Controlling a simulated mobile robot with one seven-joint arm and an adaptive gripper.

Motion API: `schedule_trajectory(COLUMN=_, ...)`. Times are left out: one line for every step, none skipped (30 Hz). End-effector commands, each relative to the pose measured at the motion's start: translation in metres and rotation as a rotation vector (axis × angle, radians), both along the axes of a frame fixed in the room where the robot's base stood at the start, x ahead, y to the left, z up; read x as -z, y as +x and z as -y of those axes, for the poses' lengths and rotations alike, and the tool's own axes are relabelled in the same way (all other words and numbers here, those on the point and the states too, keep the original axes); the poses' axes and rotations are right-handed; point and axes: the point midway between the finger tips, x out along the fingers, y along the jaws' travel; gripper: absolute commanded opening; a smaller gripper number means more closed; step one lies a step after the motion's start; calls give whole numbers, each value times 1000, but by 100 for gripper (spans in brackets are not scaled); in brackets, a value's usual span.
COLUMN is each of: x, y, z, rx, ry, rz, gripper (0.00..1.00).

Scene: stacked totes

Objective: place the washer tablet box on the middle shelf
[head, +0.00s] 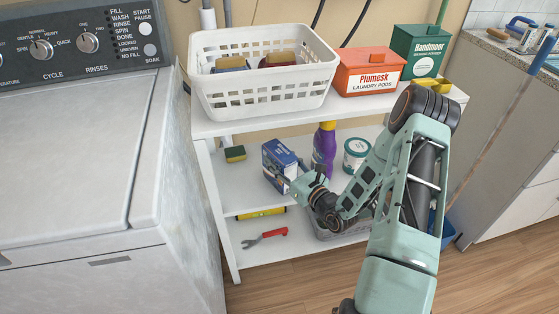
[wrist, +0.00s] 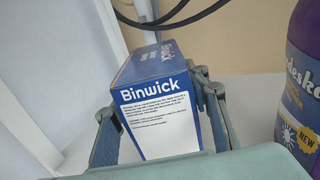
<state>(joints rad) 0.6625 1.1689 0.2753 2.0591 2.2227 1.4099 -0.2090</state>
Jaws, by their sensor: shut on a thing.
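The washer tablet box is a blue and white carton (head: 276,158) marked "Binwick". It stands roughly upright at the middle shelf (head: 240,190) of the white shelf unit, left of a purple bottle. My gripper (head: 287,178) reaches in from the front right and is shut on the box. In the wrist view the box (wrist: 158,112) sits between the two fingers (wrist: 160,105), its white printed face towards the camera. The box's lower edge is hidden there, and I cannot tell whether it rests on the shelf or hangs just above it.
A sponge (head: 235,154) lies left of the box; the purple bottle (head: 324,148) and a white tub (head: 356,152) stand to its right. Above are a white basket (head: 262,100) and an orange pods box (head: 368,75). A red-handled tool (head: 270,236) lies below. A washer (head: 75,170) stands left.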

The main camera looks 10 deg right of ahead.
Motion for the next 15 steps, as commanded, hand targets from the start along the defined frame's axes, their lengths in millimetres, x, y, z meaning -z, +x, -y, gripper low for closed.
schedule_trajectory(x=-1, y=0, z=0, rx=0, ry=1, rz=2, gripper=8)
schedule_trajectory(x=0, y=0, z=0, rx=0, ry=1, rz=2, gripper=8)
schedule_trajectory(x=1, y=0, z=0, rx=0, ry=1, rz=2, gripper=8)
schedule_trajectory(x=2, y=0, z=0, rx=0, ry=1, rz=2, gripper=8)
schedule_trajectory(x=3, y=0, z=0, rx=0, ry=1, rz=2, gripper=8)
schedule_trajectory(x=3, y=0, z=0, rx=0, ry=0, rz=0, gripper=46)
schedule_trajectory(x=3, y=0, z=0, rx=0, ry=0, rz=0, gripper=49)
schedule_trajectory(x=3, y=0, z=0, rx=0, ry=0, rz=0, gripper=53)
schedule_trajectory(x=3, y=0, z=0, rx=0, ry=0, rz=0, gripper=57)
schedule_trajectory(x=3, y=0, z=0, rx=0, ry=0, rz=0, gripper=60)
schedule_trajectory(x=3, y=0, z=0, rx=0, ry=0, rz=0, gripper=60)
schedule_trajectory(x=3, y=0, z=0, rx=0, ry=0, rz=0, gripper=60)
schedule_trajectory(x=3, y=0, z=0, rx=0, ry=0, rz=0, gripper=60)
schedule_trajectory(x=3, y=0, z=0, rx=0, ry=0, rz=0, gripper=60)
schedule_trajectory(x=3, y=0, z=0, rx=0, ry=0, rz=0, gripper=60)
